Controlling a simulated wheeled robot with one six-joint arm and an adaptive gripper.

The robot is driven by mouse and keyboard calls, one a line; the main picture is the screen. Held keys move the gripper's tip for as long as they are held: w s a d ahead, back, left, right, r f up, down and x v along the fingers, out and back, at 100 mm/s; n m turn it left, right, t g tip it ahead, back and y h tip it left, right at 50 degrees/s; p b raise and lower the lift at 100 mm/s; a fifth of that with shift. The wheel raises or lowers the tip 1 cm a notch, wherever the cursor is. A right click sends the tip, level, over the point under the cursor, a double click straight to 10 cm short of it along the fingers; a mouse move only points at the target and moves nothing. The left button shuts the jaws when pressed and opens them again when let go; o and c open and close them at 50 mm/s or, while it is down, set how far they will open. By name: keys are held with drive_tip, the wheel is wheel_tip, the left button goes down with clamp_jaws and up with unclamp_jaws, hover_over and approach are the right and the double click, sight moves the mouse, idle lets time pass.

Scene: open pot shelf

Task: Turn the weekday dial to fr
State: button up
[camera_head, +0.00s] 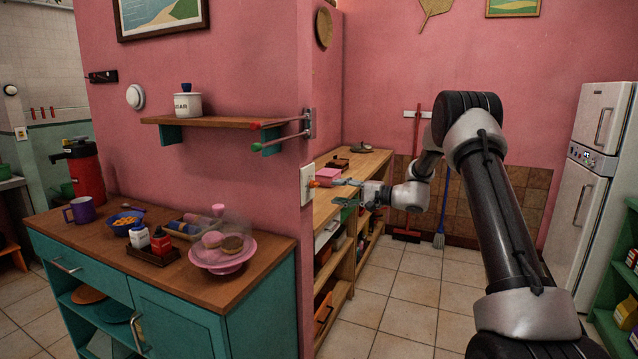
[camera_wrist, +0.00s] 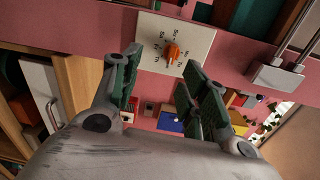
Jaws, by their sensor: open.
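The weekday dial is a white plate (camera_head: 307,184) on the end of the pink wall, left of my gripper (camera_head: 341,192) in the head view. In the wrist view the plate (camera_wrist: 201,40) carries an orange knob (camera_wrist: 173,53) ringed by small day labels. The labels are too small to read surely, and I cannot tell which one the knob points to. My gripper (camera_wrist: 163,62) is open, its two green-padded fingers apart and nothing between them. In the picture the knob lies between and just beyond the fingertips; I see no contact.
A wall shelf (camera_head: 215,122) with rails at its right end is above the dial. A teal cabinet (camera_head: 165,230) with dishes stands at left. A wooden counter (camera_head: 325,212) with a pink box (camera_head: 329,173) is behind my gripper.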

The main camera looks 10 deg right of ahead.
sight(314, 184)
drive_tip(key=r+x, duration=0.1)
drive_tip(key=x, duration=0.7)
drive_tip(key=shift+w+r+n+t, duration=0.15)
drive_tip(key=shift+r+n+t, duration=0.15)
drive_tip(key=shift+r+n, duration=0.1)
drive_tip(key=c, duration=0.9)
